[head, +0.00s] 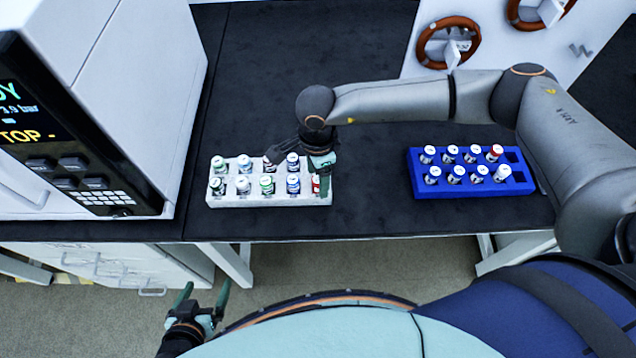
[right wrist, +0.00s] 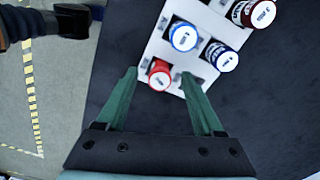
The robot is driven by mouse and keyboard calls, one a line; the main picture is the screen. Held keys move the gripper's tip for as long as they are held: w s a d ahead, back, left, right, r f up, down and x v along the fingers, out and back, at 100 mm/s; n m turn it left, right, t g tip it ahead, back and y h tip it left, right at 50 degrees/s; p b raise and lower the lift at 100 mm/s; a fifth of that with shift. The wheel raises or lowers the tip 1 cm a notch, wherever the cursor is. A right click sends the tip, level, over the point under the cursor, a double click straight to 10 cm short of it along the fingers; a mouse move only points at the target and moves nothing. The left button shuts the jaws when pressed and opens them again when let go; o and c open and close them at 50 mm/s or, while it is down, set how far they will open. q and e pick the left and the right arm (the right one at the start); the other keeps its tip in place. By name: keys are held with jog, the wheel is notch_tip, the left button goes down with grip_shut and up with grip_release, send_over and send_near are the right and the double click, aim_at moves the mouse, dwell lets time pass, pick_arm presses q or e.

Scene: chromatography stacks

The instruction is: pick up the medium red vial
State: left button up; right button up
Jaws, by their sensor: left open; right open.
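A red-capped vial (right wrist: 160,75) stands upright in the end slot of the white rack (right wrist: 210,85). In the head view this vial (head: 316,185) is partly hidden by my right gripper (head: 320,172). In the right wrist view my right gripper (right wrist: 158,78) is open, its two green fingers on either side of the red cap; contact cannot be told. Another red-capped vial (head: 495,152) stands in the blue rack (head: 528,185). My left gripper (head: 206,288) is open and empty, low in front of the table.
Blue-capped vials (right wrist: 183,37) (right wrist: 222,58) and a dark red-capped vial (right wrist: 258,13) stand close by in the white rack. A white instrument (head: 120,90) stands at the left. The dark tabletop (head: 375,190) between the racks is clear.

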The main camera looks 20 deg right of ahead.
jog(key=shift+c, duration=0.3)
grip_shut()
jog(key=shift+r, duration=0.15)
